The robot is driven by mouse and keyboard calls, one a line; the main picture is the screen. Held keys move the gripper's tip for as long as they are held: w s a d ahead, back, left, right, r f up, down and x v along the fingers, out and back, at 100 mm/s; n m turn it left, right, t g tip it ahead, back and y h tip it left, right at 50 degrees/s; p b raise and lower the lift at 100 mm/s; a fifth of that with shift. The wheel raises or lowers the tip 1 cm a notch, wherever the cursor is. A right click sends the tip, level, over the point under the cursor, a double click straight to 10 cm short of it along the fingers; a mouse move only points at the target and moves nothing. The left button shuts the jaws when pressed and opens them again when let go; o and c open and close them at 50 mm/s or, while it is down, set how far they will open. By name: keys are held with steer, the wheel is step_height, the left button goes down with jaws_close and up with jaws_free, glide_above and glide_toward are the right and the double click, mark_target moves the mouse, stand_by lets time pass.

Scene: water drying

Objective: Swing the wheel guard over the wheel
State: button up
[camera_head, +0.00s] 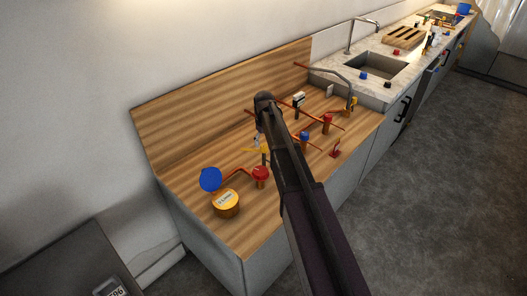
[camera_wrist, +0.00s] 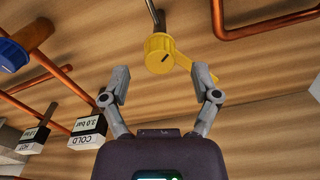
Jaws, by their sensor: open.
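My gripper (camera_wrist: 161,84) is open, with its two grey fingers apart and nothing between them in the wrist view. A yellow round fitting with a flat arm (camera_wrist: 160,54) lies just beyond the fingertips, apart from them as far as I can see. It also shows in the head view (camera_head: 256,149), below the end of my arm. A blue wheel-like knob (camera_wrist: 12,54) is at the left edge of the wrist view. A red round handle (camera_head: 261,172) and a raised blue disc (camera_head: 210,179) are at the near left. I cannot tell which part is the wheel guard.
Copper pipes (camera_wrist: 264,26) run close around my gripper. Labelled white-and-black blocks (camera_wrist: 88,131) are at the left of the wrist view. A yellow round meter (camera_head: 226,203) stands on the wooden counter (camera_head: 242,238). A sink (camera_head: 374,66) is farther back.

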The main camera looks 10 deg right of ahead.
mark_target(264, 146)
steer(key=shift+f+b, duration=1.3)
steer(key=shift+f, duration=0.25)
jaws_close()
steer(key=shift+a, duration=0.2)
steer(key=shift+d, duration=0.1)
